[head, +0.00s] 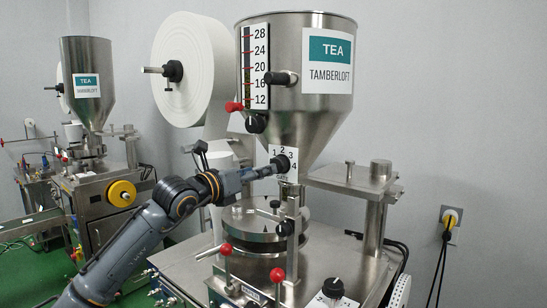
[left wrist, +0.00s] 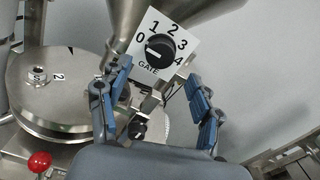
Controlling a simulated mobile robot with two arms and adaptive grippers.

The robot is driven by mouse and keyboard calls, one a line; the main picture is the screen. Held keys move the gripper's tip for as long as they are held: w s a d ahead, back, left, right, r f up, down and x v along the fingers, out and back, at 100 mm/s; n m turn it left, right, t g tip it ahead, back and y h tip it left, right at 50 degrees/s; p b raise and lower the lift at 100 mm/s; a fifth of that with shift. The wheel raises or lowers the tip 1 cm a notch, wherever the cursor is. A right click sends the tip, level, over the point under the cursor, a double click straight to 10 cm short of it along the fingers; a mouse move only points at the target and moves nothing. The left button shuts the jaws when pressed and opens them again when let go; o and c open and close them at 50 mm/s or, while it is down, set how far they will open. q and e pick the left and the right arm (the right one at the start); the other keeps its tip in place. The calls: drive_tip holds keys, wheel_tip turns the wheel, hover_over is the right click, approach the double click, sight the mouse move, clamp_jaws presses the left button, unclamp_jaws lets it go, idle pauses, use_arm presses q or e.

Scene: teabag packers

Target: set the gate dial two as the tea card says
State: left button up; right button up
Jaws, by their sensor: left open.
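The gate dial shows in the left wrist view as a black knob (left wrist: 160,47) on a white plate (left wrist: 186,28) marked 0 to 4 and GATE. The hopper's card (head: 329,61) reads TEA TAMBERLOFT. My right gripper is out of view.
A level scale (head: 256,65) and a white paper roll (head: 187,70) stand beside the hopper. Below are a round steel turntable (head: 250,222), red-knobbed levers (head: 277,275) and another dial (head: 333,288). A second machine (head: 90,190) stands at left.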

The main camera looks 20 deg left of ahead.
sight(279, 165)
use_arm(q)
drive_tip(key=p+x, duration=0.3)
drive_tip(key=x, duration=0.3)
drive_tip(key=shift+w, duration=0.35)
drive_tip(key=shift+d, duration=0.1)
drive_tip(key=c, duration=1.2)
drive_tip(key=shift+o, duration=0.2)
